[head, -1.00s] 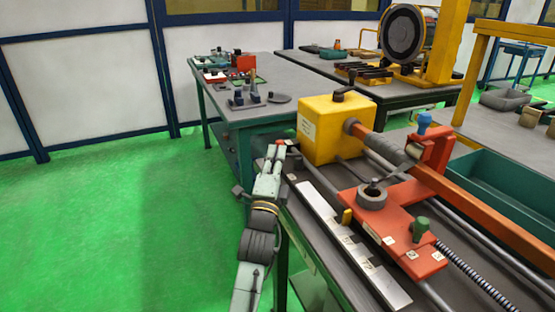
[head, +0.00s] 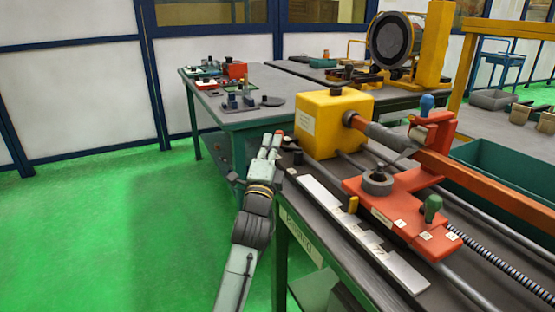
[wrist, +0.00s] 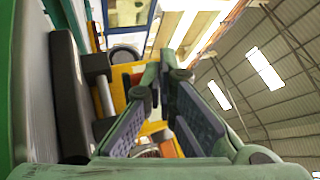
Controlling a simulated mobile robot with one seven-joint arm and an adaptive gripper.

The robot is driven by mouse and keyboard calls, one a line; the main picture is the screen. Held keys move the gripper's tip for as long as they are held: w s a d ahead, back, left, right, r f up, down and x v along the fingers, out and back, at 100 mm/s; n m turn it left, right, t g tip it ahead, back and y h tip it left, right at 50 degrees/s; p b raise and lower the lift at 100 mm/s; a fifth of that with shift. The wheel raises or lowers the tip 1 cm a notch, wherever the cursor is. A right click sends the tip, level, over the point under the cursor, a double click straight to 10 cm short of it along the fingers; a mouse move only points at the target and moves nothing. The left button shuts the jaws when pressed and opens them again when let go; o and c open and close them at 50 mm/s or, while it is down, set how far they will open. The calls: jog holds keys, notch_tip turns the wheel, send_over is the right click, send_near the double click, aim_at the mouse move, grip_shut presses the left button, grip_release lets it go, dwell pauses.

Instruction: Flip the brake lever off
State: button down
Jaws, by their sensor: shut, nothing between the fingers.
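A yellow headstock box (head: 322,132) stands at the far end of the winding bench, with a small dark handle (head: 335,91) on its top. I cannot tell for sure which part is the brake lever. My gripper (head: 272,142) is just left of the yellow box, beyond the bench's left edge, apart from the top handle. A small red tip shows at its end. In the wrist view my gripper's fingers (wrist: 164,82) come together at the tips with nothing seen between them. Yellow and orange machine parts lie beyond them, partly hidden.
A red carriage (head: 400,196) with a green knob (head: 432,208) sits on the bench rails. A pale scale strip (head: 345,228) runs along the bench. A dark block (wrist: 72,95) fills the left of the wrist view. The green floor (head: 130,230) at left is clear.

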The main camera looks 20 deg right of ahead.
jog(key=shift+w+f+b, duration=0.15)
jog(key=shift+w+b, duration=0.1)
jog(key=shift+b, duration=0.05)
jog(key=shift+w+m+g+h+b, duration=0.4)
jog(key=shift+m+g+h+b, duration=0.25)
jog(key=shift+h, duration=0.35)
jog(key=shift+d+b, duration=0.2)
jog(key=shift+b, duration=0.1)
jog(key=shift+w+d+b, duration=0.35)
jog(key=shift+w+b, duration=0.5)
jog(key=shift+b, duration=0.3)
jog(key=shift+w+d+b, duration=0.55)
jog(key=shift+w, duration=0.1)
jog(key=shift+w+m+g+h, duration=0.2)
jog(key=shift+m+g+h, duration=0.05)
jog(key=shift+g+h, duration=0.2)
jog(key=shift+w+d+m+g+h, duration=0.1)
jog(key=shift+d+m+g+h, duration=0.15)
jog(key=shift+m+g+h, duration=0.4)
jog(key=shift+d, duration=0.15)
